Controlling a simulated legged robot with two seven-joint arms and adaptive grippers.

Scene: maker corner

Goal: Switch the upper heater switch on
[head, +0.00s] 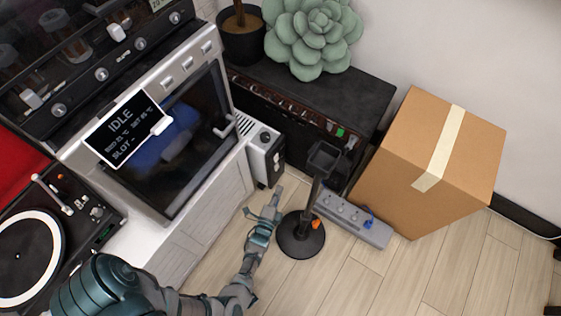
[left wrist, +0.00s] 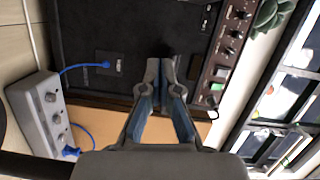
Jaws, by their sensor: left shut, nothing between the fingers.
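The heater appears to be the small white box (head: 262,152) at the right end of the white cabinet in the head view. It has a dark knob on top and two small dark switches (head: 277,160) one above the other on its right-hand face. Their on or off state is too small to tell. My left gripper (head: 275,198) is shut and empty, just below the heater in the picture and apart from it. In the left wrist view its fingertips (left wrist: 167,68) are together; I cannot make out the heater switches there. My right gripper is not in view.
A black stand (head: 301,236) with a round base is close right of my left gripper. A grey power strip (head: 354,218), also in the left wrist view (left wrist: 42,110), and a cardboard box (head: 408,165) lie beyond it. A black amplifier (head: 345,97) carries a succulent (head: 312,38).

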